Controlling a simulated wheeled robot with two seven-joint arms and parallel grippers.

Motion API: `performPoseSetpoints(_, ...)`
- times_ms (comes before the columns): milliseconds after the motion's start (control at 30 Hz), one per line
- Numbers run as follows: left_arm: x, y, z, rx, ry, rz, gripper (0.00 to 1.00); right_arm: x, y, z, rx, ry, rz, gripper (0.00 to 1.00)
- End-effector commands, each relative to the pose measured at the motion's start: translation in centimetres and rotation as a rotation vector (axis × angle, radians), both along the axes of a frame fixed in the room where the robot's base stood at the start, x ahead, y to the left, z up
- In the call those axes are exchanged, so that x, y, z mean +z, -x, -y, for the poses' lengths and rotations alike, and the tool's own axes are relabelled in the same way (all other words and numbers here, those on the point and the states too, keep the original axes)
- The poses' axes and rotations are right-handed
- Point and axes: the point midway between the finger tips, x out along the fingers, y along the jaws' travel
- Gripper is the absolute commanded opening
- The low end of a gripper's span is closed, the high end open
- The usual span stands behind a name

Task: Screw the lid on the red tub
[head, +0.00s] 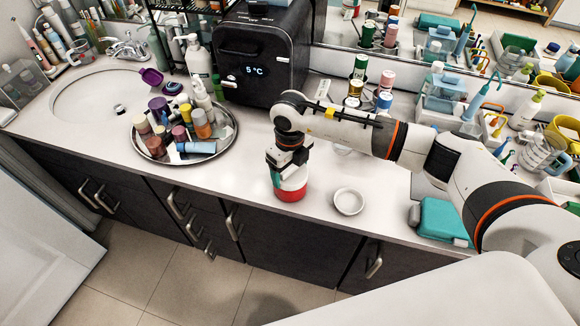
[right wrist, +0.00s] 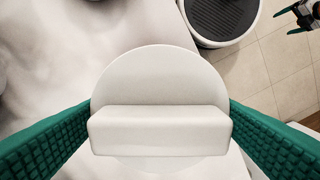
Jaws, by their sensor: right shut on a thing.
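The red tub (head: 291,195) stands upright near the counter's front edge in the head view. My right gripper (head: 284,170) points down right above it. In the right wrist view the gripper (right wrist: 160,128) is shut on the white lid (right wrist: 158,75), a round disc with a raised bar across it. One green finger presses each end of the bar. In the head view a white band, seemingly the lid (head: 293,183), sits at the tub's top; I cannot tell whether it is threaded on. My left gripper (right wrist: 292,20) shows small at the right wrist view's top right, its fingers apart.
A white round dish (head: 348,202) lies right of the tub. A round tray (head: 142,152) full of small bottles stands left. A black cooler (head: 262,55) is behind. A teal box (head: 441,219) sits at right. The counter left of the tub is clear.

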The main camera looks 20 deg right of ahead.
Motion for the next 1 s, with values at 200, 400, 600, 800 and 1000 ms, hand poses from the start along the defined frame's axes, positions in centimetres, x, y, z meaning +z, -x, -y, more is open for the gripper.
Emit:
performPoseSetpoints(200,0.5,0.0,0.0,0.000,0.000,0.000,0.88,0.3,-0.1,0.0,-0.224,-0.001,0.003,0.53)
performPoseSetpoints(400,0.7,0.0,0.0,0.000,0.000,0.000,0.88,0.2,-0.1,0.0,-0.391,-0.002,0.002,0.53)
performPoseSetpoints(600,0.6,0.0,0.0,0.000,0.000,0.000,0.88,0.2,-0.1,0.0,-0.397,-0.001,0.004,0.53)
performPoseSetpoints(800,1.0,0.0,0.0,-0.001,0.000,0.000,0.88,0.3,-0.1,-0.1,-0.502,-0.002,0.002,0.53)
performPoseSetpoints(1000,1.3,0.0,0.0,-0.001,0.000,0.000,0.88,0.3,-0.1,0.0,-0.640,-0.002,0.003,0.53)
